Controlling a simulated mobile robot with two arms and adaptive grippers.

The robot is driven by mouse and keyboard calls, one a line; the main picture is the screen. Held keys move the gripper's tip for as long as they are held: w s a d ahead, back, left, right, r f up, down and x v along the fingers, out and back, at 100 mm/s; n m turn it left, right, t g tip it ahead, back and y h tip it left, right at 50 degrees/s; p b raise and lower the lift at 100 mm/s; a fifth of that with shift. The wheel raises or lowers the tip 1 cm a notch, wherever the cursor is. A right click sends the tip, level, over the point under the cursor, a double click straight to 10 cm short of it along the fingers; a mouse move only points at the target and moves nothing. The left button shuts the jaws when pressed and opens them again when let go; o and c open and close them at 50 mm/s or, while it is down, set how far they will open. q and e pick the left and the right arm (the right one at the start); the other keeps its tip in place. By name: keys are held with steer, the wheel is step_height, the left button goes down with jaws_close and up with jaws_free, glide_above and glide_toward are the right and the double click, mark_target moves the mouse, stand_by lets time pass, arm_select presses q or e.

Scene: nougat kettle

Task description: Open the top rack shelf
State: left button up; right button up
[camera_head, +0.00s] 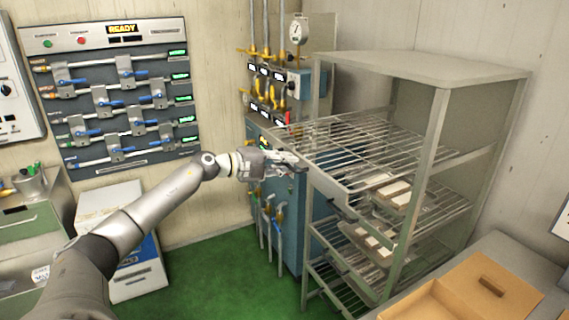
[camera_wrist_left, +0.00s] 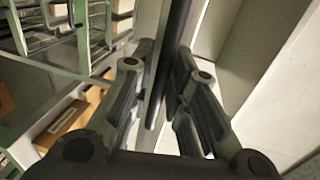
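The metal rack (camera_head: 434,118) stands at the right in the head view. Its top shelf (camera_head: 357,142) is a wire grid with a flat front plate (camera_head: 331,186), and it sticks out past the rack's front posts toward the left. My left gripper (camera_head: 297,163) is at this front edge. In the left wrist view a dark bar (camera_wrist_left: 178,28), seemingly the shelf's handle, runs between the fingers of my left gripper (camera_wrist_left: 164,62), which are close together around it. The contact itself is partly hidden. My right gripper is in neither view.
Lower rack shelves hold pale blocks on trays (camera_head: 380,243). A cardboard box (camera_head: 462,293) sits on a counter at bottom right. A blue cabinet with pipes and valves (camera_head: 265,135) stands behind my gripper. The green floor (camera_head: 215,275) is clear left of the rack.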

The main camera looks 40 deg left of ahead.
arm_select(q)
steer(key=shift+o, duration=0.9)
steer(key=v, duration=1.2)
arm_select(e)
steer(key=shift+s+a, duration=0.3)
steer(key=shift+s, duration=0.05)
arm_select(q)
steer(key=shift+a, duration=0.1)
